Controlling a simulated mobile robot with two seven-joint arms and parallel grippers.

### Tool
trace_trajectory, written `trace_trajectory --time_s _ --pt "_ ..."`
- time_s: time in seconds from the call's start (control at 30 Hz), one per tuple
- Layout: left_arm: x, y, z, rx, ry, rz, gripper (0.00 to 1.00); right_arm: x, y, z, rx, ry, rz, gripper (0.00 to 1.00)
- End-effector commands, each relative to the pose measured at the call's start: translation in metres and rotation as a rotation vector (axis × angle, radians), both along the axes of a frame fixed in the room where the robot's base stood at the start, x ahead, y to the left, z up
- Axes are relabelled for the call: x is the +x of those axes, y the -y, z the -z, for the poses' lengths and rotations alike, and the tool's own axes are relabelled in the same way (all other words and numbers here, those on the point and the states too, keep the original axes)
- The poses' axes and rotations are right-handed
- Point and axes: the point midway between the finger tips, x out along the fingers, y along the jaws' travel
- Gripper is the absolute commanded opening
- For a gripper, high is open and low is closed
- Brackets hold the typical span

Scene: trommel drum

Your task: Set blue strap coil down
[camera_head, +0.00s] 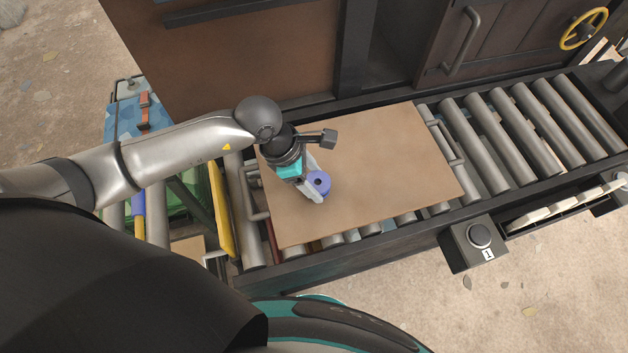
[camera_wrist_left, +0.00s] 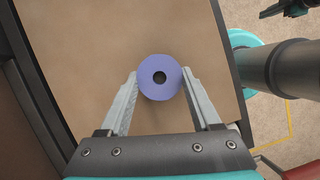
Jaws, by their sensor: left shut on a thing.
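The blue strap coil (camera_head: 319,183) is a small blue-violet ring with a dark centre hole. It also shows in the left wrist view (camera_wrist_left: 160,90), between the fingertips. My left gripper (camera_head: 315,187) is shut on the coil, over the left part of a flat brown board (camera_head: 390,150). The board has grey handles at its ends and lies on the roller conveyor. I cannot tell whether the coil touches the board or hangs just above it.
Bare rollers (camera_head: 510,135) run to the right of the board. A control box with a round button (camera_head: 479,236) sits on the conveyor's front edge. A dark door with a handle (camera_head: 460,42) and a yellow handwheel (camera_head: 584,28) stand behind. The board's right part is clear.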

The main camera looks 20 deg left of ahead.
Motion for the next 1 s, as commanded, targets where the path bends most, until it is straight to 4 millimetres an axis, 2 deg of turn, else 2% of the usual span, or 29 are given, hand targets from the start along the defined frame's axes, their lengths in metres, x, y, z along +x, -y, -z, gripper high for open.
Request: trace_trajectory --time_s 0.1,0.47,0.5,0.73,1.0 --pt "0.0004 0.0002 0.0096 -0.001 0.001 0.0 0.04 0.0003 0.0 0.0025 0.0 0.001 0.0 0.0" --pt "0.0006 0.0 0.013 0.0 0.002 -0.001 0.04 0.001 -0.0002 0.0055 0.0 0.002 0.0 0.0" --pt "0.0003 -0.0002 0.0131 0.0 0.001 0.0 0.67 0.0011 -0.0003 0.0052 0.0 0.002 0.0 0.0" --pt "0.0003 -0.0002 0.0123 0.0 0.001 0.0 0.93 0.0016 -0.0004 0.0045 0.001 0.003 0.0 0.0" --pt "0.0003 -0.0002 0.0116 -0.001 0.001 0.0 0.94 0.002 -0.0005 0.0039 0.001 0.003 0.0 0.0"
